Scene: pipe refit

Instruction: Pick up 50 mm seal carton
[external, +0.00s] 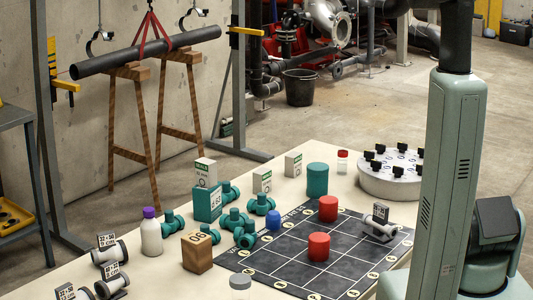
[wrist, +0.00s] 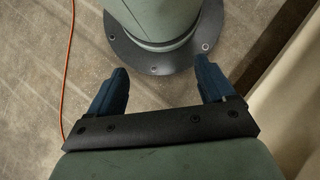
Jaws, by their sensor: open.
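Three small white cartons with green labels stand upright on the table in the external view: a left carton (external: 205,172), a middle carton (external: 262,180) and a right carton (external: 293,164). Their print is too small to tell which one is the 50 mm seal carton. The left carton stands just behind a teal box (external: 207,204). My gripper (wrist: 162,82) shows in the wrist view with its two blue fingers wide apart and nothing between them. It hangs over the floor beside my base. The external view does not show the gripper, and the wrist view shows no carton.
Teal pipe fittings (external: 233,219), a purple-capped bottle (external: 151,233) and a wooden block (external: 197,251) crowd the cartons' front. A teal cylinder (external: 317,180) stands right of them. A dark grid mat (external: 290,271) bears red cylinders. A round white stand (external: 390,185) is at the right.

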